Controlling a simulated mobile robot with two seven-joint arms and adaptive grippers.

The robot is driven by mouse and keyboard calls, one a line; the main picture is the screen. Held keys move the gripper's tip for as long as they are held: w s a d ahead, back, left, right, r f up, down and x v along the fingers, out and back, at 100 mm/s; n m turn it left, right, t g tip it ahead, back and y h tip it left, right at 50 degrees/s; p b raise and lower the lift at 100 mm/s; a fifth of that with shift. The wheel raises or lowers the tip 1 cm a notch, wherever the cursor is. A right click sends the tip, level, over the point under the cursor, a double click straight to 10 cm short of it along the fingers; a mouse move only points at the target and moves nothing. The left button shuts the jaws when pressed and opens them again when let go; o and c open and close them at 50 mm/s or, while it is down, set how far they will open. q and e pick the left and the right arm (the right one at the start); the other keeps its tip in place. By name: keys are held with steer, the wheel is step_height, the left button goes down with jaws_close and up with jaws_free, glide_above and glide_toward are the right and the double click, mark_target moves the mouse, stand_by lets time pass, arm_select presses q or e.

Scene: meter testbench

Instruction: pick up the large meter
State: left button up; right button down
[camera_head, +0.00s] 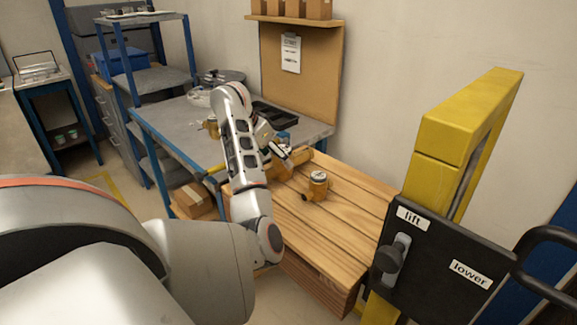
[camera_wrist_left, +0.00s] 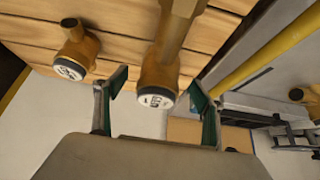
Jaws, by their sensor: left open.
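The large meter (camera_wrist_left: 160,72), a brass-coloured body with a white round face and a long pipe end, lies on the wooden slatted platform. My left gripper (camera_wrist_left: 158,92) is open, with one green-padded finger on each side of the large meter's face end; whether they touch it cannot be told. In the head view the large meter (camera_head: 301,156) is partly hidden by my left gripper (camera_head: 282,154). A smaller brass meter (camera_head: 317,184) stands apart on the planks; it also shows in the wrist view (camera_wrist_left: 76,50), left of the fingers. My right gripper is not in view.
The wooden platform (camera_head: 345,215) adjoins a grey workbench (camera_head: 175,118) with blue legs. Another brass meter (camera_head: 212,127) and a black tray (camera_head: 273,114) are on the bench. A yellow lift frame with a black lift/lower panel (camera_head: 440,262) stands at the right. The platform's right part is clear.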

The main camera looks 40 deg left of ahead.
mark_target(283, 166)
arm_select(q)
steer(key=shift+w+f, duration=0.2)
steer(key=shift+f, duration=0.45)
steer(key=b+x, duration=0.1)
steer(key=x, duration=0.3)
steer(key=shift+w+f+b, duration=0.15)
steer(key=shift+f+b, duration=0.1)
steer(key=shift+b, duration=0.05)
steer(key=shift+w+f, duration=0.1)
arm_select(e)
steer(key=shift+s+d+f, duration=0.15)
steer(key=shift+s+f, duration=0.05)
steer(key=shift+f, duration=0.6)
arm_select(q)
jaws_close()
steer(key=shift+w+r, duration=0.1)
steer(key=shift+r, duration=0.15)
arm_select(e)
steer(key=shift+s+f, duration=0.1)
